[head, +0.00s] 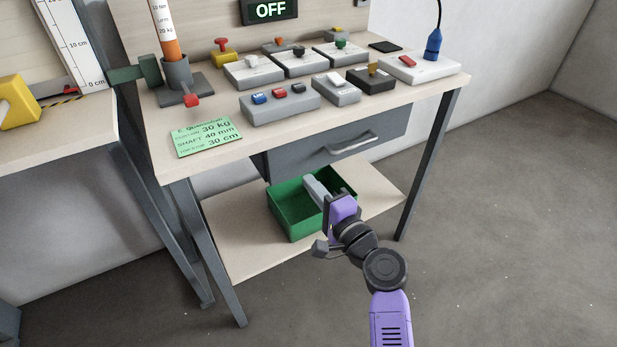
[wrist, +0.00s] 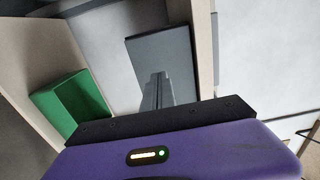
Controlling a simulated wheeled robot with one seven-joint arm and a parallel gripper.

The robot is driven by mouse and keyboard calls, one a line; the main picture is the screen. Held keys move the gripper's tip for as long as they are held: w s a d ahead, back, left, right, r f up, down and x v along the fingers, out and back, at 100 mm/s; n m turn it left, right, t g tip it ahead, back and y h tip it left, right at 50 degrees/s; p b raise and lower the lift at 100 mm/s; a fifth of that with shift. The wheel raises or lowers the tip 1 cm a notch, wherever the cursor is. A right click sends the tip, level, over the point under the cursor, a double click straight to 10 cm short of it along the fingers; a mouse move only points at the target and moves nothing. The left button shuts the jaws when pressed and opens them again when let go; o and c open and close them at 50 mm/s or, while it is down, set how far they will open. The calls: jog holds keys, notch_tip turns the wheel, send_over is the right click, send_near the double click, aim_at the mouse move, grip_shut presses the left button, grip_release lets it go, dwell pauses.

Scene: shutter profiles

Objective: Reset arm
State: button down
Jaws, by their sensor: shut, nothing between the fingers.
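My arm is purple with dark joints and reaches from the lower right in the head view. My gripper (head: 313,187) is seen in front of the bench, over the green bin as the head view shows it. In the wrist view, the gripper's fingers (wrist: 157,82) are together with nothing between them, and they point toward the grey drawer (wrist: 175,55). The drawer (head: 340,143) under the bench top looks closed. In the wrist view, the gripper appears apart from the drawer.
The green bin (head: 285,210) stands on the lower shelf (head: 235,240); it also shows in the wrist view (wrist: 75,104). The bench top (head: 215,98) above holds several switch boxes, a green card (head: 206,136) and a blue plug (head: 433,44). Floor at right (head: 510,220) is clear.

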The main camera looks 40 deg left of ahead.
jog(key=v, duration=0.7)
jog(key=shift+d+p, duration=0.25)
jog(key=shift+p, duration=0.2)
jog(key=shift+r, duration=0.15)
